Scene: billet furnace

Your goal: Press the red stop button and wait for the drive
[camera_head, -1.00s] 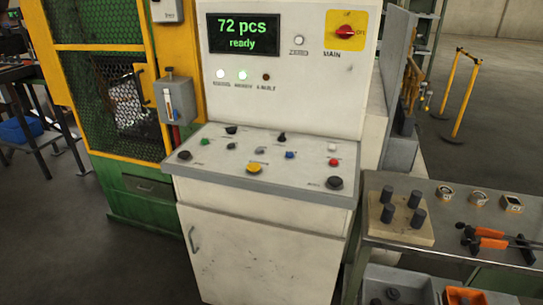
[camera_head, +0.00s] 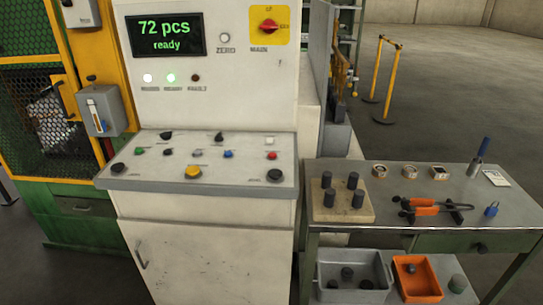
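The control console's sloped panel (camera_head: 200,178) stands left of centre in the head view. A small red button (camera_head: 271,156) sits near its right end, below a white button (camera_head: 269,141). A yellow button (camera_head: 192,173), a blue one (camera_head: 228,154), a green one (camera_head: 139,150) and several black knobs share the panel. The display (camera_head: 163,36) reads "72 pcs ready". A white lamp (camera_head: 148,78) and a green lamp (camera_head: 171,78) are lit; the fault lamp (camera_head: 195,78) is dark red. Neither gripper is in view.
A red rotary main switch (camera_head: 268,27) on yellow is above. A metal bench (camera_head: 400,235) to the right holds a block with dark pegs (camera_head: 343,200), orange-handled pliers (camera_head: 428,208) and a blue padlock (camera_head: 491,210). A grey bin (camera_head: 352,275) and an orange bin (camera_head: 417,278) are below.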

